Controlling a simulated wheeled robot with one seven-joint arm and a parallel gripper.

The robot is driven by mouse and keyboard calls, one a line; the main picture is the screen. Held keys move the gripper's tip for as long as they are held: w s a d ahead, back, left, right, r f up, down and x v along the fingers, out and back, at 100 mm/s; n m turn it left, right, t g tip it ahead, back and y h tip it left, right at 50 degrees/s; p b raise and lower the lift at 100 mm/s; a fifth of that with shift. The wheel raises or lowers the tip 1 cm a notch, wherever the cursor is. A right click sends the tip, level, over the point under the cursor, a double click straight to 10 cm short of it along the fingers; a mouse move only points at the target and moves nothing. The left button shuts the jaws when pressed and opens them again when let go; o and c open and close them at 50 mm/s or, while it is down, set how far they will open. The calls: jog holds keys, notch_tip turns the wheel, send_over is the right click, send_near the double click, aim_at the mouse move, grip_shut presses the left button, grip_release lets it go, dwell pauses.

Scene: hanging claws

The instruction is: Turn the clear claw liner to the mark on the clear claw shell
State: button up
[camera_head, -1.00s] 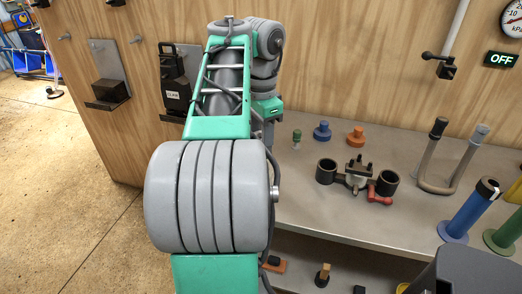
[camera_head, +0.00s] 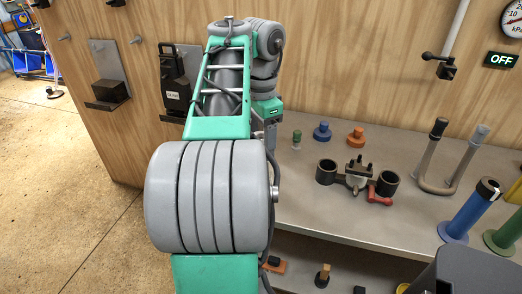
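I cannot surely pick out the clear claw shell, its liner or the mark. A blue upright tube (camera_head: 468,215) with a black top and a small pale patch stands at the right. A black unit (camera_head: 176,88) with a small white label hangs on the wall, partly behind my arm. My arm fills the middle left and bends down at its far end. My gripper's fingers are hidden or out of sight.
The grey bench (camera_head: 320,215) holds small blue (camera_head: 322,132), orange (camera_head: 355,138) and green (camera_head: 297,139) pieces, a U-shaped pair of tubes (camera_head: 445,160) and a green tube (camera_head: 508,232). A dark box (camera_head: 465,275) is at front right. The wall display (camera_head: 500,59) reads OFF.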

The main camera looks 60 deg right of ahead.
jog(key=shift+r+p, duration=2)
